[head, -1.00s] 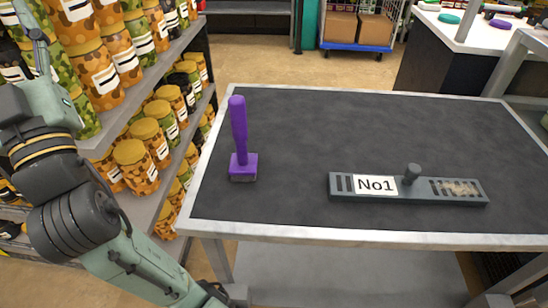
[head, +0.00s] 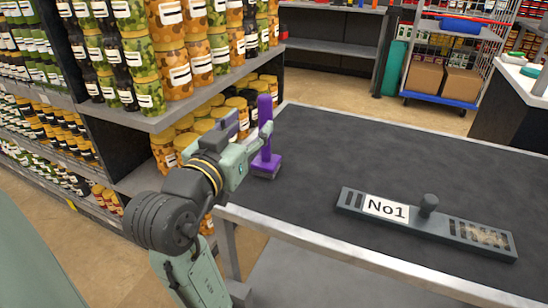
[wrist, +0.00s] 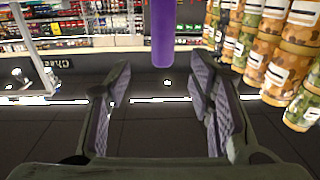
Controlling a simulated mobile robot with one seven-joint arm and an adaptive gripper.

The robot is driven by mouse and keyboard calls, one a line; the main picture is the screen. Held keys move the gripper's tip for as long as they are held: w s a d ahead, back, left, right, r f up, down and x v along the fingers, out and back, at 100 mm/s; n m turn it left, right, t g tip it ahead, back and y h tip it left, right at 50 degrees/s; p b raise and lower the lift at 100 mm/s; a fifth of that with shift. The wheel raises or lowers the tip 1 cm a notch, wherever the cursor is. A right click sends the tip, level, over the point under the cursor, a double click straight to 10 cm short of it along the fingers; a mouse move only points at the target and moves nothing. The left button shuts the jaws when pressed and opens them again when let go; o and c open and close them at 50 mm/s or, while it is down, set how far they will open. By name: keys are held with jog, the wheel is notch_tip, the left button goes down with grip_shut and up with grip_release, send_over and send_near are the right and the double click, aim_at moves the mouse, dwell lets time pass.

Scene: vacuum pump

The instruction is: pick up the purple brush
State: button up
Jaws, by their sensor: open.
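The purple brush (head: 264,140) stands upright near the left edge of the dark table (head: 330,150), its handle up and its wide head on the top. My gripper (head: 240,143) is just left of the handle in the head view, close to it. In the wrist view the two grey-purple fingers are spread wide. The purple handle (wrist: 162,35) shows between and beyond the fingertips, at the top of that picture, with clear gaps on both sides. The brush head is not seen in the wrist view.
A grey block labelled No1 (head: 425,222) with a small knob lies on the right of the table. Shelves of jars (head: 185,60) stand close on the left, behind my arm. The table's middle is clear. A cart with boxes (head: 445,80) stands further back.

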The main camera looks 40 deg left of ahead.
aim_at(262, 109)
jog(key=p+x, duration=0.2)
jog(key=x, duration=0.7)
jog(key=shift+w+a, duration=0.15)
jog(key=shift+a, duration=0.05)
jog(key=shift+c, duration=0.3)
jog(key=shift+r, duration=0.1)
grip_shut()
